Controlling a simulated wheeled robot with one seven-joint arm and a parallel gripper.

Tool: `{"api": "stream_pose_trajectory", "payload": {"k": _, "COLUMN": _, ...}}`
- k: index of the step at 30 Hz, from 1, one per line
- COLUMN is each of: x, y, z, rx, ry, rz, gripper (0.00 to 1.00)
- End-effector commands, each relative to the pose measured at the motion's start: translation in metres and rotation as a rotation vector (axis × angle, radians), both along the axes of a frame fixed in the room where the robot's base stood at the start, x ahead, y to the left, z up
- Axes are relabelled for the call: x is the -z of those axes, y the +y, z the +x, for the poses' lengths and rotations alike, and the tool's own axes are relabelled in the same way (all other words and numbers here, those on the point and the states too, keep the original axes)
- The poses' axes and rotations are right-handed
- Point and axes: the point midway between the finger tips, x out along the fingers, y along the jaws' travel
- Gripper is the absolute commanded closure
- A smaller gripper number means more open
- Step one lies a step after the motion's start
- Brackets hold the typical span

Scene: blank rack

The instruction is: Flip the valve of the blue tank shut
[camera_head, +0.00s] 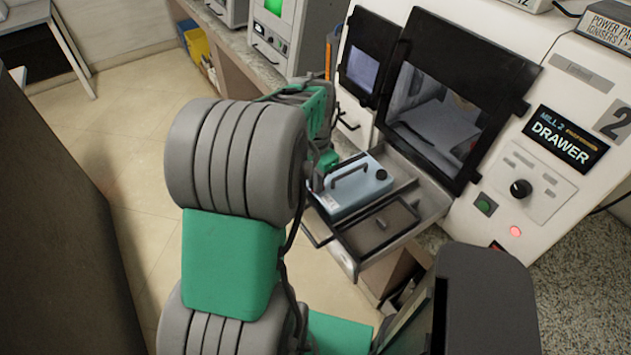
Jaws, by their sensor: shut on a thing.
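The blue tank (352,188) is a pale blue box with a dark bar handle on top. It sits in the pulled-out drawer (400,248) of the mill. My gripper (318,172) is at the tank's left end, mostly hidden behind my own arm. It is shut on a small part there, which by its place is the valve. The valve itself and its angle cannot be made out.
A dark recessed plate (381,228) lies in the drawer beside the tank. The white mill panel (545,185) has a knob and lit buttons. Open floor (140,190) lies to the left.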

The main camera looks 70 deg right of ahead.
Motion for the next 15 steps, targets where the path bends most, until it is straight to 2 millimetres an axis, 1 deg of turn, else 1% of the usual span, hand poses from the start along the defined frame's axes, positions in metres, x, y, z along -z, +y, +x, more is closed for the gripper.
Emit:
{"api": "stream_pose_trajectory", "payload": {"k": 12, "x": -0.0003, "y": -0.0001, "z": 0.0000, "rx": 0.000, "ry": 0.000, "rz": 0.000, "gripper": 1.00}}
{"api": "stream_pose_trajectory", "payload": {"k": 15, "x": 0.0002, "y": -0.0009, "z": 0.0008, "rx": 0.035, "ry": 0.000, "rz": -0.001, "gripper": 1.00}}
